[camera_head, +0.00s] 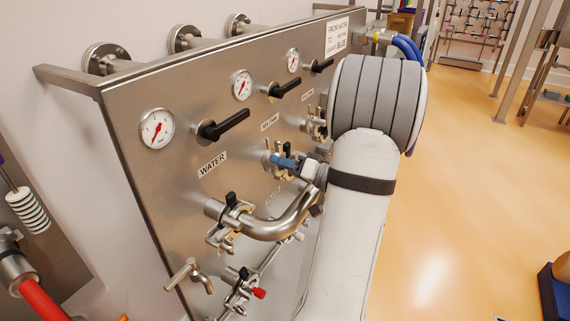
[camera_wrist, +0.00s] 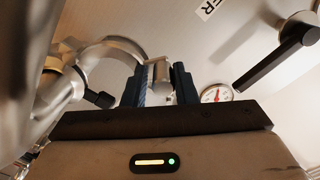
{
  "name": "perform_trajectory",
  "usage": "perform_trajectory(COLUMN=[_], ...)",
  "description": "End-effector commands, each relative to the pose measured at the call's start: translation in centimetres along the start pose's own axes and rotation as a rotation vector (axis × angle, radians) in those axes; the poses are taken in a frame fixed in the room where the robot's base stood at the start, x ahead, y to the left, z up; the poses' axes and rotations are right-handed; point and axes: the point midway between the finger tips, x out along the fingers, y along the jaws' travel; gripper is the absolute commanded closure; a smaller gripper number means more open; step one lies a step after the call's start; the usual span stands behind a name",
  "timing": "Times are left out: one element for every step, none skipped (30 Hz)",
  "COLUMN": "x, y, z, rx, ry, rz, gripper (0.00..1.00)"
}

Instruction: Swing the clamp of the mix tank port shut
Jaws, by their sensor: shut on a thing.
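In the wrist view, the two dark blue fingers of my gripper (camera_wrist: 161,84) are closed on a small metal end piece that seems to be part of the clamp. The clamp's curved metal half (camera_wrist: 105,45) arcs to the left of the fingers, and a black wing knob (camera_wrist: 100,98) sits below it. In the head view, my gripper (camera_head: 288,162) reaches the panel at a clamp (camera_head: 268,158) right of the WATER label. My arm hides part of this spot.
A bent steel pipe (camera_head: 290,222) runs close below my gripper, with another clamp (camera_head: 230,212) at its left end. Black valve handles (camera_head: 228,124) and gauges (camera_head: 157,128) stick out above. A small tap (camera_head: 190,275) is lower left. Open floor (camera_head: 460,190) lies to the right.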

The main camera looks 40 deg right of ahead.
Motion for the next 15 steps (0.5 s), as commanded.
perform_trajectory(x=[0.3, 0.3, 0.3, 0.3, 0.3, 0.3, 0.3, 0.3, 0.3, 0.3, 0.3, 0.3, 0.3, 0.3, 0.3], y=[-0.5, -0.4, -0.2, -0.1, 0.1, 0.2, 0.3, 0.5, 0.6, 0.7, 0.7, 0.8, 0.8, 0.8, 0.8], z=[-0.2, -0.3, -0.6, -0.9, -1.2, -1.6, -1.9, -2.2, -2.6, -2.9, -3.2, -3.4, -3.6, -3.7, -3.9], rx=[-0.007, -0.008, -0.008, -0.009, -0.011, -0.01, -0.012, -0.012, -0.011, -0.012, -0.011, -0.01, -0.011, -0.012, -0.012], ry=[-0.003, -0.003, -0.003, -0.003, -0.003, -0.002, -0.002, -0.002, -0.001, -0.001, -0.001, -0.001, -0.001, 0.0, 0.0], rz=[-0.016, -0.016, -0.016, -0.017, -0.017, -0.017, -0.017, -0.017, -0.017, -0.017, -0.017, -0.017, -0.017, -0.017, -0.017], gripper=[0.93, 0.93, 0.93, 0.94, 0.94, 0.95, 0.96, 0.97, 0.97, 0.98, 0.98, 0.98, 0.98, 0.98, 0.98])
